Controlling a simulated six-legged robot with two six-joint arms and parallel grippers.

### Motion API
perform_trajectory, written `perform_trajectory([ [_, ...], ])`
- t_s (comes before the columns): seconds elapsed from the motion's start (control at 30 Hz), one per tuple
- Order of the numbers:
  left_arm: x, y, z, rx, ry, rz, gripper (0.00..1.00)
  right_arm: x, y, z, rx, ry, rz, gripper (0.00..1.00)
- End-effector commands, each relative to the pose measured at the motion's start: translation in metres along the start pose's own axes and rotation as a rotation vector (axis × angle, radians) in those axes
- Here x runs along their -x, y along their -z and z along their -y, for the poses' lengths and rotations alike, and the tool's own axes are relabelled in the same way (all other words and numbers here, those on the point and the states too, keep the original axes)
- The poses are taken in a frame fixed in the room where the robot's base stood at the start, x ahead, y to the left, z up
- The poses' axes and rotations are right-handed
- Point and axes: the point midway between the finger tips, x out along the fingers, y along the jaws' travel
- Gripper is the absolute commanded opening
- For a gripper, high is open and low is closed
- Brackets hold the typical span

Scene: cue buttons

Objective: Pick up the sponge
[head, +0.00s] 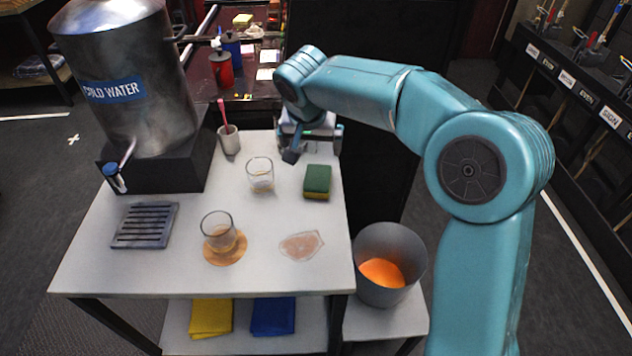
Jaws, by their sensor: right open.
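The sponge (317,182), green on top with a yellow underside, lies on the white table near its right edge. My right gripper (308,151) is open and empty at the far right of the table, behind the sponge and apart from it. Its fingers are partly hidden by its own wrist. My left gripper is not in view.
A glass (260,175) stands left of the sponge; another glass (218,232) is on a round coaster. A pinkish wet patch (301,246) lies in front. The cold water tank (125,80) stands at the back left, a cup (229,140) beside it. A grey bin (389,262) is at right.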

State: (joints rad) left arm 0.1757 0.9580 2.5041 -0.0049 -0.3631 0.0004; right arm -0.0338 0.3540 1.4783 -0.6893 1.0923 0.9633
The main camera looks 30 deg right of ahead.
Motion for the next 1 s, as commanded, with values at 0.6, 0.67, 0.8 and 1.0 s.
perform_trajectory([
  [0.6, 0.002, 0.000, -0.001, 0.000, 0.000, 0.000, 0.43, -0.104, -0.008, -0.002, -0.001, -0.001, 0.002, 0.99],
  [0.67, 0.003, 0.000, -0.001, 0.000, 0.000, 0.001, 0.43, -0.108, -0.007, -0.002, -0.001, -0.001, 0.001, 0.99],
  [0.8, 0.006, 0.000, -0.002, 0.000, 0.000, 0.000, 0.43, -0.121, -0.007, -0.003, 0.000, -0.001, 0.003, 0.99],
  [1.0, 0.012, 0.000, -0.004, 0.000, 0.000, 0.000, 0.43, -0.153, -0.006, -0.004, -0.001, -0.001, 0.002, 0.99],
])
